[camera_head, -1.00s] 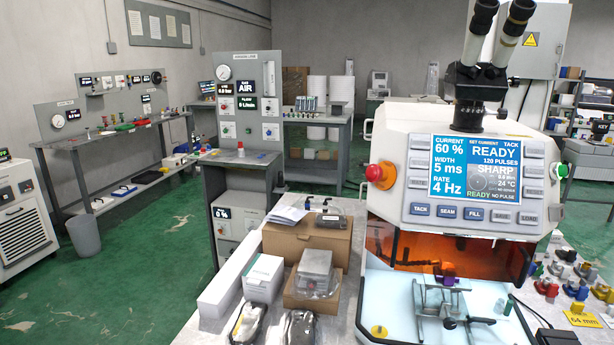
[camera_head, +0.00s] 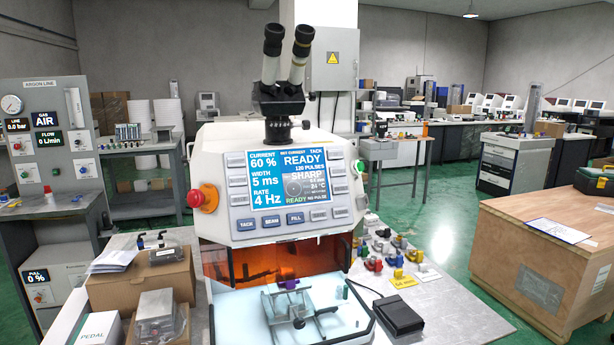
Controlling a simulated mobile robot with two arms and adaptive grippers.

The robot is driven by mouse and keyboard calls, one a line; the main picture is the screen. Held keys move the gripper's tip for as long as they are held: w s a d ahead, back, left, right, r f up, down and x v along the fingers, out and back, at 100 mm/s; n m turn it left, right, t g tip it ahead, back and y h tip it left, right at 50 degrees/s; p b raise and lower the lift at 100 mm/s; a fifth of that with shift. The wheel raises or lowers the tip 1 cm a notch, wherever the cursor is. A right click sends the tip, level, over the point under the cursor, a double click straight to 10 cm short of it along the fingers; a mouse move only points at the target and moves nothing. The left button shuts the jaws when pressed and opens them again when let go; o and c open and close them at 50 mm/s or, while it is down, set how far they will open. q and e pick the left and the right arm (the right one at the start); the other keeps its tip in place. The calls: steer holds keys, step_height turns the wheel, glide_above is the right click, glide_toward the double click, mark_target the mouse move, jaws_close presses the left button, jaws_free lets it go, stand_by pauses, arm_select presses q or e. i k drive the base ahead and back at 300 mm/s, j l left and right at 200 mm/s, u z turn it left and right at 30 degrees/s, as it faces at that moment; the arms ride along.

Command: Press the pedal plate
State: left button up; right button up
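A black foot pedal (camera_head: 398,313) with a flat, ribbed-looking top plate lies on the bench, right of the welding machine (camera_head: 290,185). A dark cable runs from it toward the machine. The machine's screen (camera_head: 293,182) reads READY, 60 %, 5 ms, 4 Hz and NO PULSE. Neither of my grippers is in view, and nothing touches the pedal.
A white box marked PEDAL (camera_head: 99,329) and a brown carton (camera_head: 140,282) stand on the bench at the left. Small coloured parts (camera_head: 385,250) and a yellow tag (camera_head: 402,281) lie behind the pedal. A wooden crate (camera_head: 545,255) stands at the right beyond a floor gap.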

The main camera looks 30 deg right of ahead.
mark_target(400, 313)
steer(key=z, duration=1.6)
